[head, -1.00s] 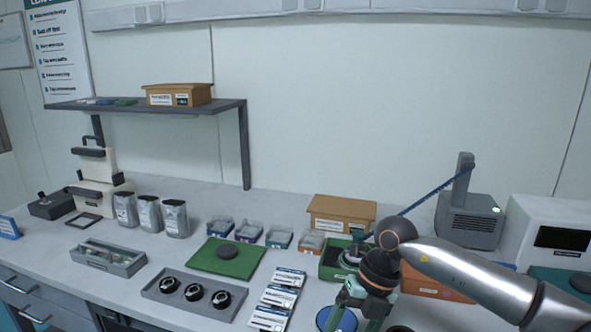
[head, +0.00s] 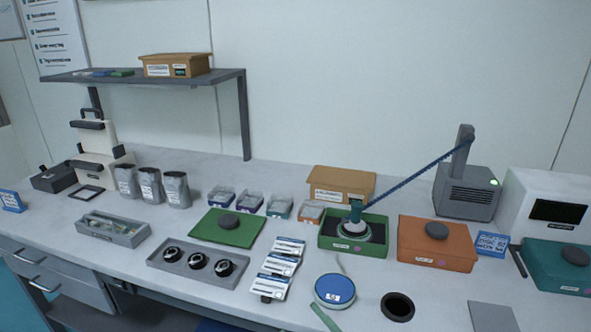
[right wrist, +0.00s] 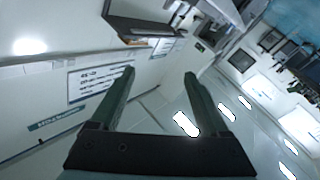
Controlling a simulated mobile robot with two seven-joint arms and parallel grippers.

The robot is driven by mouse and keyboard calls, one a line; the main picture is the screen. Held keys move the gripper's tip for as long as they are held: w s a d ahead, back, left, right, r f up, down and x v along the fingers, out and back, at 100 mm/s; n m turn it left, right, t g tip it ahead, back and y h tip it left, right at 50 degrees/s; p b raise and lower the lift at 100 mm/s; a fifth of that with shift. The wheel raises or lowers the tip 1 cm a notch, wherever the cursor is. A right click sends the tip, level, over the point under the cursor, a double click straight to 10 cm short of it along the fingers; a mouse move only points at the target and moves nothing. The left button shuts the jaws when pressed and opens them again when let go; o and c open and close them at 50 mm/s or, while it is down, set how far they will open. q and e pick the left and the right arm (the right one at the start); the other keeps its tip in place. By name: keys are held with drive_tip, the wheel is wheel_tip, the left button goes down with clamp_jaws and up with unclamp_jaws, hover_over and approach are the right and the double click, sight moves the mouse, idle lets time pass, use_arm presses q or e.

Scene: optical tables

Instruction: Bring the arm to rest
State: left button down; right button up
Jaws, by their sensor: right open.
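My right gripper (right wrist: 160,73) shows in the right wrist view with its two green fingers apart and nothing between them. Behind the fingers are the wall, a wall poster (right wrist: 100,80) and bright ceiling lights, all strongly tilted. My right arm does not show in the head view. My left gripper is in neither view.
The bench holds a green box (head: 375,246) with a round part and a blue rod, an orange box (head: 436,262), a blue disc (head: 335,290), a black ring (head: 397,307), a grey tray (head: 170,265) and a green mat (head: 205,232).

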drive_tip(key=s+d+f+m+g+h, duration=0.3)
drive_tip(key=s+d+f+m+h, duration=0.2)
drive_tip(key=f, duration=0.6)
drive_tip(key=s+d+f+m+g+h, duration=0.3)
drive_tip(key=s+d+f+m+h, duration=0.2)
drive_tip(key=s+d+f, duration=0.5)
drive_tip(key=shift+s+f+g+p, duration=0.3)
drive_tip(key=shift+s+f, duration=0.25)
drive_tip(key=shift+s, duration=0.65)
drive_tip(key=shift+a, duration=0.1)
